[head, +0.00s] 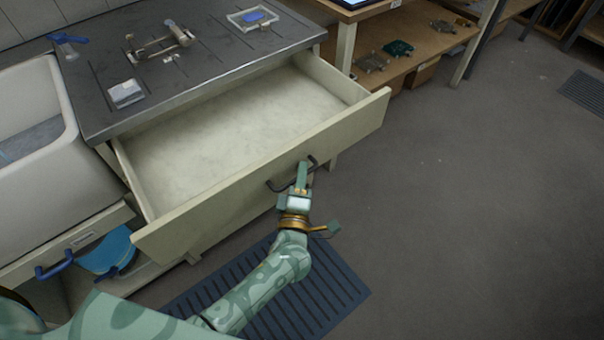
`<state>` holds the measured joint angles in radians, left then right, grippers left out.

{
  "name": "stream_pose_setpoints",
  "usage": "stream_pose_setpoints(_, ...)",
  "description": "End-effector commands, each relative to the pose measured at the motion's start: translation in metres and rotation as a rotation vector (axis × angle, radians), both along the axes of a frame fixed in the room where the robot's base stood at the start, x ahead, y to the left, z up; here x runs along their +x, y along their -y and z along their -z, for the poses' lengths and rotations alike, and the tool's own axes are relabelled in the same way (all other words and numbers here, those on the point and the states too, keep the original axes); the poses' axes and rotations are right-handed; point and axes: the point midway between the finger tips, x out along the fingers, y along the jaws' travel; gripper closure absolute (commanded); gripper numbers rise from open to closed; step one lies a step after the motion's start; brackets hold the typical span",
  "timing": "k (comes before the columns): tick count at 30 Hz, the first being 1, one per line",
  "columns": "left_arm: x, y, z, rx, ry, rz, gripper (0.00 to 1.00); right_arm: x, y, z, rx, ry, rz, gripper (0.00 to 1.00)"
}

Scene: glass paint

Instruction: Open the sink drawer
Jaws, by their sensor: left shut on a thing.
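The sink drawer (235,135) is pulled well out from under the dark metal drainboard (200,52). Its pale inside shows and looks empty. A dark curved handle (277,187) sits on its front panel. My left gripper (303,170) is at the right part of this handle and is shut on it, with the arm reaching up from the bottom of the head view. The fingertips partly cover the handle. My right gripper is not in view.
A white sink (38,150) stands at the left. Below it are a blue handle (54,265) and a blue bucket (106,250). A dark slatted mat (330,290) lies on the floor under my arm. Wooden shelves (430,50) stand behind.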

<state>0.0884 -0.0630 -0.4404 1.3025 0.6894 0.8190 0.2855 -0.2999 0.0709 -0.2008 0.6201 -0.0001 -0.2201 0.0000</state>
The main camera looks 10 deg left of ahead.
Motion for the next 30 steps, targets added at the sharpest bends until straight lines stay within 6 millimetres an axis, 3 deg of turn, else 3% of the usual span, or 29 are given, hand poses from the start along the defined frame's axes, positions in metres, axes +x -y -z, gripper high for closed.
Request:
stream_pose_setpoints(3, -0.001, -0.001, 0.002, -0.001, -0.004, -0.001, 1.0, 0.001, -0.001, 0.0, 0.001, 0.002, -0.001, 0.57)
stream_pose_setpoints(4, -0.001, -0.001, 0.002, -0.001, -0.004, -0.001, 0.81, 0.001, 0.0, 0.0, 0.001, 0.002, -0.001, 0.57)
stream_pose_setpoints(13, -0.001, 0.0, 0.001, 0.0, -0.002, 0.0, 0.8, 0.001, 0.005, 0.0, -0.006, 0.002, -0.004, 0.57)
stream_pose_setpoints(17, -0.012, 0.001, 0.002, -0.001, -0.002, -0.001, 0.8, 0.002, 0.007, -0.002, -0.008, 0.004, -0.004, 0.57)
stream_pose_setpoints(30, -0.121, 0.013, 0.017, -0.001, -0.006, 0.0, 0.8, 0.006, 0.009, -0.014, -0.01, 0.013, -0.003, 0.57)
